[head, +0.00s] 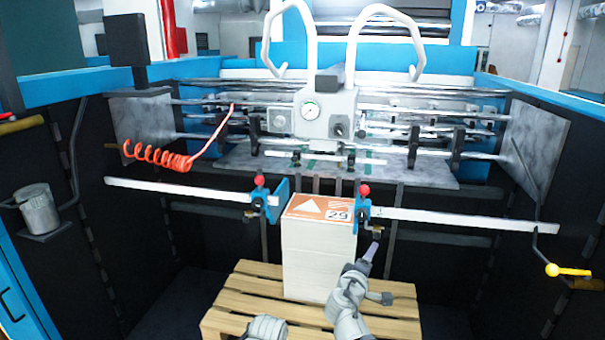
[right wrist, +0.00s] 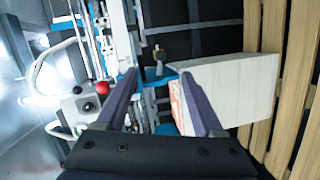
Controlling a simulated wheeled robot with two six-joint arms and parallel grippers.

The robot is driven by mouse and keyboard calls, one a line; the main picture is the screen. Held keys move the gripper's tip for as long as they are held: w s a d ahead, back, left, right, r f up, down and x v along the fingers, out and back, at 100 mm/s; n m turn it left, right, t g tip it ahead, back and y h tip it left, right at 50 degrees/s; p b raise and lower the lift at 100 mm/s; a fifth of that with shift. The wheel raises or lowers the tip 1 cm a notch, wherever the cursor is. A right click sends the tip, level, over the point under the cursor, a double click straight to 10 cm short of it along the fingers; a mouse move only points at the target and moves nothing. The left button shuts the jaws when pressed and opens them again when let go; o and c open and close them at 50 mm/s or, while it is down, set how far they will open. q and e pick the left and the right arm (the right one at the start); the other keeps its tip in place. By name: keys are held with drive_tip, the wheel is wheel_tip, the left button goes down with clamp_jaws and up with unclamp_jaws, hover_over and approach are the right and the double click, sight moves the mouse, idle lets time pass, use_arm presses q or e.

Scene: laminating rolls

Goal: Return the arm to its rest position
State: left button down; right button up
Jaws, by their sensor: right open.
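My right arm reaches up from the bottom of the head view. Its gripper (head: 371,251) is in front of the right blue bracket and beside the upper right of the paper stack (head: 318,250). In the right wrist view the two fingers of this gripper (right wrist: 160,73) are spread apart with nothing held between them. The stack shows there beyond the right finger (right wrist: 235,88). Its top sheet (head: 318,206) is orange and white with a printed 29. Only a grey-white piece of my left arm shows at the bottom edge; its gripper is out of the picture.
The stack stands on a wooden pallet (head: 240,295). A left blue bracket (head: 278,200) and a right blue bracket (head: 363,207), with red knobs, flank its top. Metal bars run outward. A yellow-handled lever (head: 568,270) is at right. Dark floor lies left of the pallet.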

drive_tip(key=s+a+f+m+g+y, duration=0.3)
drive_tip(key=s+a+f+g, duration=0.4)
drive_tip(key=s, duration=0.5)
drive_tip(key=s+a+f+m+g+y, duration=0.2)
drive_tip(key=s+a+f+g+y, duration=0.2)
drive_tip(key=s+a+f+g, duration=0.3)
drive_tip(key=s+a+f, duration=0.2)
drive_tip(key=s+f, duration=0.2)
drive_tip(key=s, duration=0.1)
drive_tip(key=shift+s+a+f+m, duration=0.2)
drive_tip(key=shift+s+m, duration=0.1)
drive_tip(key=shift+m, duration=0.1)
